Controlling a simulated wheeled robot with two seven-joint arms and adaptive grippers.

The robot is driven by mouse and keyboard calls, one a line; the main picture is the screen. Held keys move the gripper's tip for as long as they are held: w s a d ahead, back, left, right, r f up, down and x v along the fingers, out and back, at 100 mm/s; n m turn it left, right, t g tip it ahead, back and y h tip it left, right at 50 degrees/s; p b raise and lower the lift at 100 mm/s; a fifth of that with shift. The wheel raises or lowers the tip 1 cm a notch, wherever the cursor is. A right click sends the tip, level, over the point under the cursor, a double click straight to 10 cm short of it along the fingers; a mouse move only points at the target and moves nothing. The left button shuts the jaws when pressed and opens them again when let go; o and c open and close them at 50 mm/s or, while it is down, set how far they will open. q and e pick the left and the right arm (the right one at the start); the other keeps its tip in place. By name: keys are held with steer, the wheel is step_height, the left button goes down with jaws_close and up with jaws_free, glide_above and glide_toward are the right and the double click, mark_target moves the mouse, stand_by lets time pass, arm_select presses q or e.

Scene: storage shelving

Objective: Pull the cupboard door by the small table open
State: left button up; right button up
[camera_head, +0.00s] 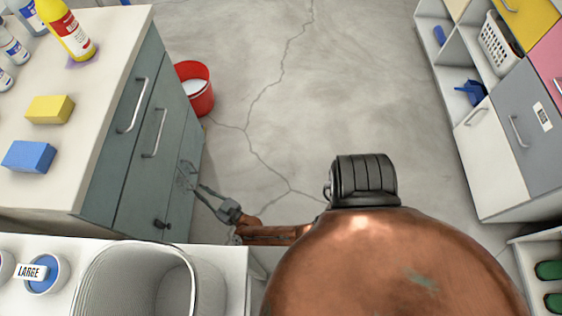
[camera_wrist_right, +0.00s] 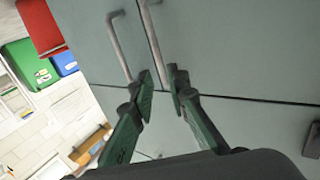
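The grey-green cupboard (camera_head: 125,155) stands at the left in the head view, its doors closed and flush. Two upright bar handles, the far one (camera_head: 132,105) and the near one (camera_head: 154,133), are on its front. A small dark knob (camera_head: 162,225) sits low near the small white table (camera_head: 215,258). My right gripper (camera_head: 190,182) is close to the lower front. In the right wrist view its fingers (camera_wrist_right: 160,80) are apart, near the lower ends of two bar handles (camera_wrist_right: 120,48). I cannot tell whether they touch a handle. My left gripper is out of view.
A red bucket (camera_head: 195,88) stands on the floor beyond the cupboard. A bin (camera_head: 140,280) and a LARGE-labelled cup (camera_head: 42,275) stand on the small table. Shelving (camera_head: 490,140) lines the right side. The floor (camera_head: 330,90) between is clear.

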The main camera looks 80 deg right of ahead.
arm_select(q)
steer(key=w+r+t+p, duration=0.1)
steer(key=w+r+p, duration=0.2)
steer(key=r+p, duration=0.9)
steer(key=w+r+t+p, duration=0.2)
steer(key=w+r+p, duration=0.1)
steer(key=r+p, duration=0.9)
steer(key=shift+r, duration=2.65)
arm_select(e)
steer(key=s+a+f+n+g+y, duration=0.2)
steer(key=s+g+y, duration=0.1)
steer(key=s, duration=1.2)
steer(key=s+a+f+n+g+y, duration=0.2)
steer(key=s+a+g+y, duration=0.1)
steer(key=s, duration=1.2)
steer(key=s+a+f+n+g+y, duration=0.2)
steer(key=s+g, duration=0.3)
steer(key=s, duration=1)
steer(key=shift+a+f+n+y, duration=0.4)
steer(key=shift+a+f+y, duration=0.1)
steer(key=shift+f, duration=0.05)
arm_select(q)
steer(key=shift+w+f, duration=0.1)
